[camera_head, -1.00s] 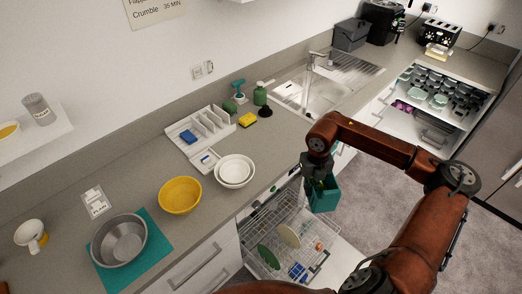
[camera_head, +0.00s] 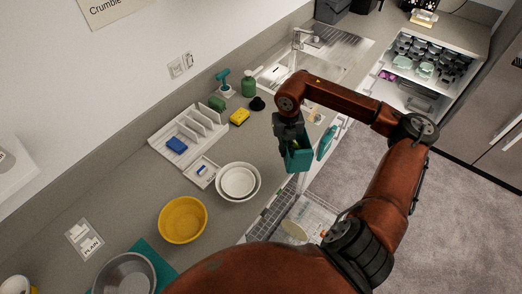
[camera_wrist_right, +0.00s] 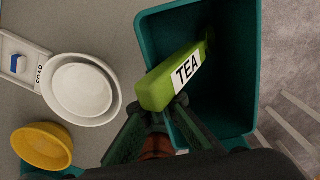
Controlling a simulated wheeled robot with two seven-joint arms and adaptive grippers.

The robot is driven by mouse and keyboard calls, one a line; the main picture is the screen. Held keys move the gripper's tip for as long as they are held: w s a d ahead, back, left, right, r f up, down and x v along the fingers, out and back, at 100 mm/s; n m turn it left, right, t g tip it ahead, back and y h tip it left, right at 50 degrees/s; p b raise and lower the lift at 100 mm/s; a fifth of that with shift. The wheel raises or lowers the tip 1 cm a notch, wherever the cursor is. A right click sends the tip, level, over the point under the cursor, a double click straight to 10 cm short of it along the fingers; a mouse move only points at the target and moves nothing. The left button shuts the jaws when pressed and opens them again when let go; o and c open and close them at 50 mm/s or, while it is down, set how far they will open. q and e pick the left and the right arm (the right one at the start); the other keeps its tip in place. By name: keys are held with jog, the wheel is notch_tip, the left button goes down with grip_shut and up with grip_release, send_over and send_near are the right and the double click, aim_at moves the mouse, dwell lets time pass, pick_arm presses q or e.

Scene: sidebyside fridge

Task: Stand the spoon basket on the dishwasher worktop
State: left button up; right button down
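The teal spoon basket (camera_head: 300,155) hangs upright or nearly so from my right gripper (camera_head: 291,136), beside the front edge of the worktop (camera_head: 258,150). In the right wrist view the basket (camera_wrist_right: 240,60) is an open, dark teal box with a green bar labelled TEA (camera_wrist_right: 172,78) across it. The fingers of my right gripper (camera_wrist_right: 172,108) close at this bar; the exact contact is partly hidden. The open dishwasher's rack (camera_head: 298,218) lies below the basket, partly covered by my arm. My left gripper is not in view.
White bowls (camera_head: 238,181), a yellow bowl (camera_head: 183,219) and a white divided tray (camera_head: 188,134) stand on the worktop. A yellow sponge (camera_head: 239,117) and a black round item (camera_head: 257,104) lie towards the sink. Bare worktop shows between the bowls and the sink.

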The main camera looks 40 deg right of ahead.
jog(key=w+f, duration=0.3)
jog(key=w, duration=0.1)
jog(key=w+a+f+p, duration=0.1)
jog(key=w+f, duration=0.2)
jog(key=w, duration=0.1)
jog(key=w+a+f+p, duration=0.1)
jog(key=w+f, duration=0.2)
jog(key=w, duration=0.1)
jog(key=shift+w+a+f, duration=0.1)
jog(key=shift+w+a, duration=0.15)
jog(key=shift+w, duration=0.05)
notch_tip(320, 180, down, 3)
jog(key=shift+p, duration=0.55)
jog(key=shift+d+f, duration=0.1)
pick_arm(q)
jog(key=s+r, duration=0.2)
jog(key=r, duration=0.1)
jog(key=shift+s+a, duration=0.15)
pick_arm(e)
jog(key=shift+f, duration=0.1)
